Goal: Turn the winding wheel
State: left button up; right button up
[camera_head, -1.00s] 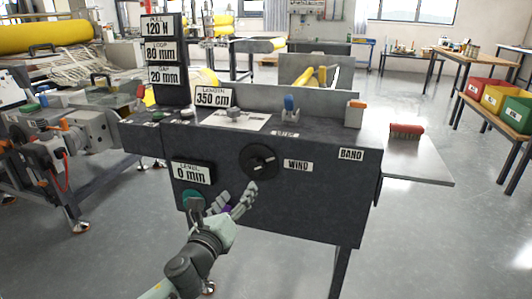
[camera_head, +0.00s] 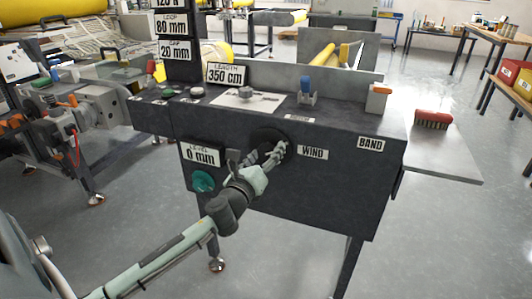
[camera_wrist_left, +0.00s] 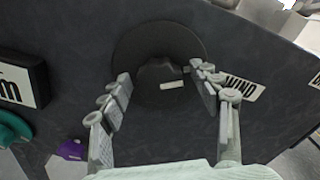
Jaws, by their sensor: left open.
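The winding wheel (camera_head: 266,146) is a round black knob on the front panel of the dark machine, left of the WIND label (camera_head: 313,153). In the left wrist view the wheel (camera_wrist_left: 140,50) shows as a dark disc with a raised grip bar and a pale mark (camera_wrist_left: 172,85). My left gripper (camera_head: 262,158) is in front of the wheel and partly covers it. In the left wrist view my left gripper (camera_wrist_left: 160,98) is open, with its fingers on either side of the grip bar. I cannot tell whether they touch it. My right gripper is not in view.
A teal knob (camera_head: 203,181) sits below the LEVEL display (camera_head: 201,154), left of the wheel. A purple part (camera_wrist_left: 72,150) is low in the wrist view. A blue lever (camera_head: 306,90) and a red brush (camera_head: 432,118) are on top and at the right.

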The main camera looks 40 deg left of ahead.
pick_arm(q)
jog(key=shift+c, duration=0.5)
jog(key=c, duration=1.1)
